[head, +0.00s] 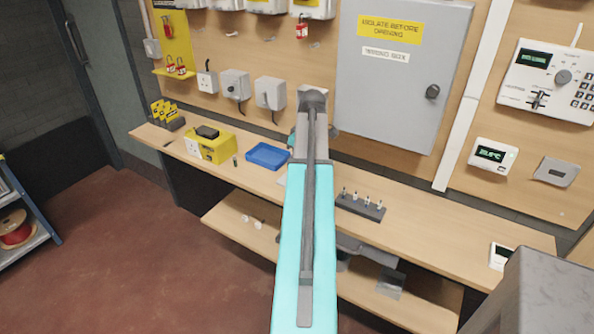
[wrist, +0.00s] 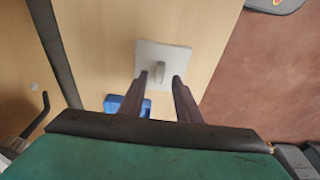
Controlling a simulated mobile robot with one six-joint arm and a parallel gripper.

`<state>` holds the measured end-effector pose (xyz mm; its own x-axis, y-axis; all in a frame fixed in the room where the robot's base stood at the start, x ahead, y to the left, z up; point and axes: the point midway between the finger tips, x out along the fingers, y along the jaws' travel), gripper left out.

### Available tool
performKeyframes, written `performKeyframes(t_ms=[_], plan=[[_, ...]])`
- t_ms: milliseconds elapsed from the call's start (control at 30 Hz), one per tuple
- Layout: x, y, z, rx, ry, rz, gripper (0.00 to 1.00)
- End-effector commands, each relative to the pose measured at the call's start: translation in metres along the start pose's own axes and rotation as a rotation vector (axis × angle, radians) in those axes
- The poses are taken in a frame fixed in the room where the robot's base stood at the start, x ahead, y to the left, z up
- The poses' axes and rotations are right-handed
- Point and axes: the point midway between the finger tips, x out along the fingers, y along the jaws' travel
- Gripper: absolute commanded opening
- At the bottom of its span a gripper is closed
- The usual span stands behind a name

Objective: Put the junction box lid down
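The junction box lid (wrist: 176,54) is a pale grey square plate with a small raised grip in its middle. It appears to lie flat on the wooden bench (wrist: 100,40) in the wrist view. My gripper (wrist: 158,82) is open above it. Its two dark fingers stand on either side of the raised grip, with a gap on each side. In the head view my arm hides the gripper and most of this spot; only a pale sliver shows left of the arm.
A blue tray (head: 268,155) is on the bench close by; it also shows behind the fingers in the wrist view (wrist: 127,104). A yellow box (head: 209,146) stands left of it. A dark rack of small parts (head: 360,206) is right of my arm. Grey boxes (head: 270,93) hang above.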

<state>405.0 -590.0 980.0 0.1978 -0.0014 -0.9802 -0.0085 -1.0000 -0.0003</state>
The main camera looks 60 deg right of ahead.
Motion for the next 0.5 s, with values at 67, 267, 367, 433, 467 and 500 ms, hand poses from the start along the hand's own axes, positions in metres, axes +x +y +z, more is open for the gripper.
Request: performKeyframes(t_ms=[67,267,367,433,467,500], plan=[[-0.009,0.001,0.000,0.000,0.002,0.003,0.30],[-0.034,0.001,0.000,0.001,0.001,0.002,0.30],[-0.046,0.002,0.000,0.001,0.002,0.003,0.30],[-0.054,0.001,0.000,0.001,0.001,0.002,0.30],[-0.058,0.001,0.000,0.001,0.001,0.002,0.30],[-0.062,0.001,0.000,0.000,0.001,0.002,0.30]])
